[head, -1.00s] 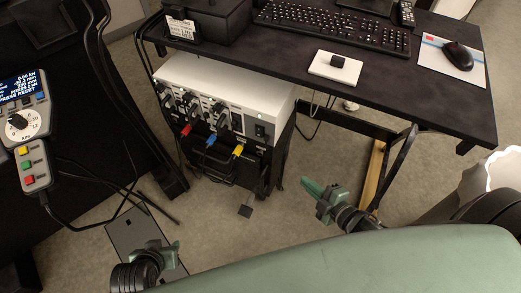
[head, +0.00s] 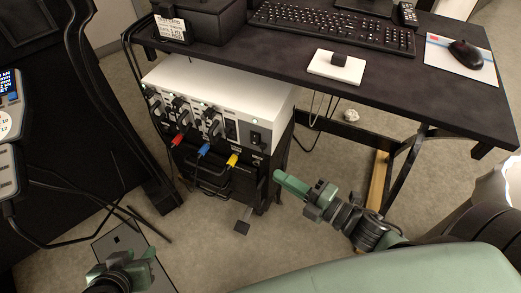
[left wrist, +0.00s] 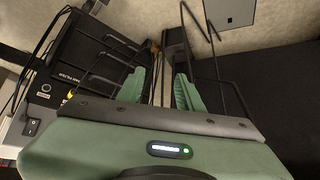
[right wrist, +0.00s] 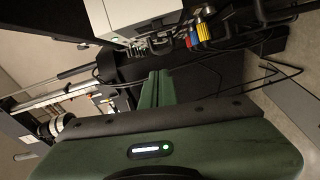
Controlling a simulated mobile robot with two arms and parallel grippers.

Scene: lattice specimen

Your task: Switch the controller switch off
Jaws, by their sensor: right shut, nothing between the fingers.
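The controller (head: 222,84) is a white-topped box with a grey front, standing on a black rack under the desk. Its black rocker switch (head: 255,137) is at the right end of the front panel; I cannot tell its position. A rocker switch (left wrist: 32,127) also shows at the left edge of the left wrist view. My right gripper (head: 278,176) is shut and empty, below and right of the switch and apart from it. The controller's white casing (right wrist: 128,18) shows ahead of it in the right wrist view. My left gripper (left wrist: 160,92) is open and empty, low at left in the head view.
Red, blue and yellow plugs (head: 203,150) and black knobs or connectors crowd the panel left of the switch. The desk (head: 400,75) overhangs behind, with a keyboard (head: 330,28) and mouse (head: 465,53). A handheld pendant (head: 10,120) is at the left edge.

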